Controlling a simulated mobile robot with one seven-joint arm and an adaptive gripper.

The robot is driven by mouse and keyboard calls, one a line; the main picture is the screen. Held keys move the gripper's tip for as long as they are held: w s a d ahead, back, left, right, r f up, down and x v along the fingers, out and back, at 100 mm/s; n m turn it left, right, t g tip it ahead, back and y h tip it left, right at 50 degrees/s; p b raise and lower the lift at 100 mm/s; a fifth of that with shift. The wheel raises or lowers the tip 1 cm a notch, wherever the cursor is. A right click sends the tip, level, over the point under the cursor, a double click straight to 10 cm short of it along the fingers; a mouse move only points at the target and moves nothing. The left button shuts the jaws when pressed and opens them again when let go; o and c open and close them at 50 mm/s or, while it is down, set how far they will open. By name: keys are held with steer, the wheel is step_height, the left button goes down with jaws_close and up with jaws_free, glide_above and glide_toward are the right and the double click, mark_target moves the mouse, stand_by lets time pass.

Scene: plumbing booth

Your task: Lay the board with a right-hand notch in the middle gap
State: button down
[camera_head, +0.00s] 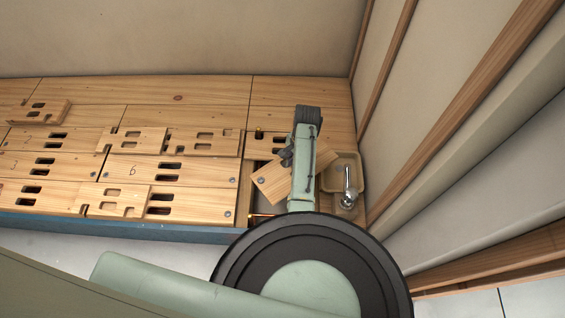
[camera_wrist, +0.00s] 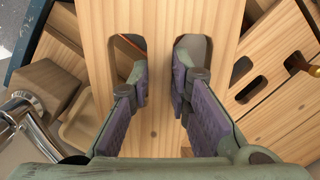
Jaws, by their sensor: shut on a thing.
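A light wooden board (camera_head: 271,185) is held at a slant by my gripper (camera_head: 290,155) over the dark opening at the right end of the plank floor. In the wrist view the same board (camera_wrist: 155,30) runs up the picture and has two rounded slots. My gripper (camera_wrist: 160,85) is shut on the strip between those slots, one finger at each slot. Whether this board has a notch, and on which side, I cannot tell. A dark gap (camera_head: 240,200) shows left of the held board; my arm and the board hide much of the opening.
Loose notched boards (camera_head: 132,140) (camera_head: 203,142) (camera_head: 115,202) (camera_head: 40,112) lie on the slotted floor planks. A tan basin (camera_head: 344,160) with a chrome tap (camera_head: 348,192) stands close right of my arm, by the wall. A brass fitting (camera_wrist: 299,62) shows at right in the wrist view.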

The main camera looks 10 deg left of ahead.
mark_target(282, 162)
steer(key=a+f+m, duration=0.1)
steer(key=m, duration=0.1)
steer(key=w+a+f+m, duration=0.1)
steer(key=a+m, duration=0.1)
steer(key=a+f+m, duration=0.1)
steer(key=a+m, duration=0.1)
steer(key=shift+w+a+f+m+t+y+b, duration=0.15)
steer(key=shift+m+t+y+b, duration=0.15)
steer(key=shift+b, duration=0.05)
steer(key=shift+a+f+m, duration=0.25)
steer(key=shift+a+m, duration=0.1)
steer(key=shift+m, duration=0.25)
step_height(282, 162, down, 6)
steer(key=b, duration=0.6)
steer(key=shift+r, duration=0.1)
steer(key=shift+p, duration=0.6)
steer(key=shift+f+b, duration=0.85)
steer(key=shift+f, duration=0.55)
steer(key=shift+f, duration=0.1)
steer(key=c, duration=1.4)
jaws_free()
